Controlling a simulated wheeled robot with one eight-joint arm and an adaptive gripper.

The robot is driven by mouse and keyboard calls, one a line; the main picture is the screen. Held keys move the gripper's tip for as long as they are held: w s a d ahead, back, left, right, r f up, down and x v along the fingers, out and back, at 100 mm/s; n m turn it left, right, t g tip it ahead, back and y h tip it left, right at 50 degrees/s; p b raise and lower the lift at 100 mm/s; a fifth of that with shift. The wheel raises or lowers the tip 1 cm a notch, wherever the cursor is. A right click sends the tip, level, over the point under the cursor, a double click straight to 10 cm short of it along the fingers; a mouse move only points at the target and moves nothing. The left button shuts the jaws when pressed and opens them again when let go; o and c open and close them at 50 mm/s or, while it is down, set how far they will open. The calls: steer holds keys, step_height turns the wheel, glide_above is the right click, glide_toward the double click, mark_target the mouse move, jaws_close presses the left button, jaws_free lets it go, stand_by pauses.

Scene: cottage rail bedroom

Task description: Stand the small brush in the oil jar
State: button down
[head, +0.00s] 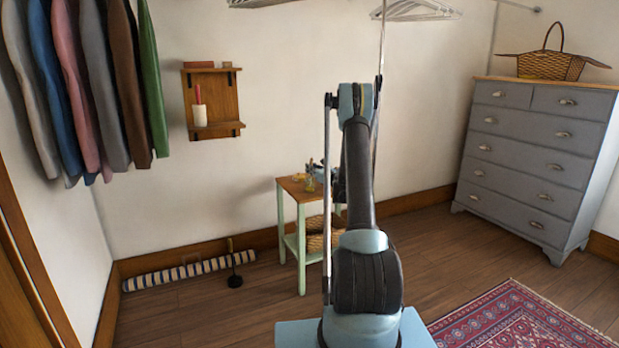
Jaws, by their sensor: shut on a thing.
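A small side table (291,187) with a wooden top and pale green legs stands against the back wall. A small yellowish glass-like object (309,185), probably the oil jar, stands on its top. My gripper (314,171) is over the table top, close above and behind this object, and partly hidden by my arm. It is shut on a thin thing that I take to be the small brush, too small and covered to make out. I cannot tell whether the brush touches the jar.
A wall shelf (212,98) holds a white cylinder with a red stick. A basket (316,240) sits on the table's lower shelf. A grey dresser (530,150) and a rug (520,318) are right.

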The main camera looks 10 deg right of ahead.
steer(key=shift+f, duration=1.25)
steer(key=shift+f, duration=0.15)
steer(key=c, duration=1.6)
jaws_free()
